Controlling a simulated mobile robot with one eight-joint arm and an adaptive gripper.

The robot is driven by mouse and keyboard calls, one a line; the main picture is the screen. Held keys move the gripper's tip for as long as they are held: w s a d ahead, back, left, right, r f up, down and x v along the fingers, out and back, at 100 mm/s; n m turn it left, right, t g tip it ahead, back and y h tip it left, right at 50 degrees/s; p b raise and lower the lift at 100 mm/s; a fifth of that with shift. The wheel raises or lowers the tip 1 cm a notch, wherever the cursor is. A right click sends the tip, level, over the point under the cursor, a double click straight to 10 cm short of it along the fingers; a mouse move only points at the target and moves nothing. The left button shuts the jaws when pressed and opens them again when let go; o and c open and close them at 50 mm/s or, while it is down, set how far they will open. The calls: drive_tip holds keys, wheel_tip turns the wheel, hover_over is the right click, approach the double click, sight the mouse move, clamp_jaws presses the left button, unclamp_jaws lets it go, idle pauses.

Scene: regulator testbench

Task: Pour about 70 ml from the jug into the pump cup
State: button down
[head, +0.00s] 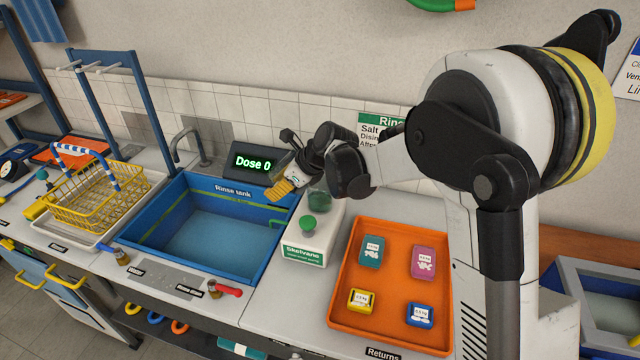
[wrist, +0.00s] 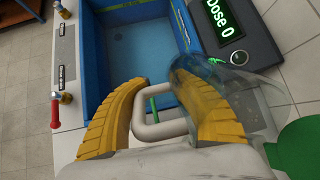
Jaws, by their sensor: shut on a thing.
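My gripper (head: 283,188) has its yellow fingers closed on the pale handle (wrist: 160,130) of a clear jug (wrist: 205,85). It holds the jug in the air near the right rear corner of the rinse tank. The jug is see-through, so its fill level and exact tilt are hard to tell. A dark green see-through cup (head: 319,203), which looks like the pump cup, stands on the white Skelvans dispenser (head: 303,250), just right of my gripper. A green knob (head: 308,223) is in front of it. A green surface (wrist: 298,152) shows at the right in the wrist view.
The display (head: 253,163) behind the tank reads "Dose 0". The blue rinse tank (head: 135,232) lies left of the dispenser. An orange tray (head: 388,300) with several small packs is at the right. A yellow wire basket (head: 90,205) and a tap (head: 190,145) are further left.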

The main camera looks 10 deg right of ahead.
drive_tip(key=f+g+h, duration=0.1)
drive_tip(key=h, duration=0.1)
drive_tip(key=a+f+g+h+p, duration=0.1)
drive_tip(key=h, duration=0.2)
drive_tip(key=f+g+h, duration=0.1)
drive_tip(key=f+h, duration=0.1)
drive_tip(key=shift+w+a+n+h, duration=0.25)
drive_tip(key=shift+w+n+h, duration=0.05)
idle(2.8)
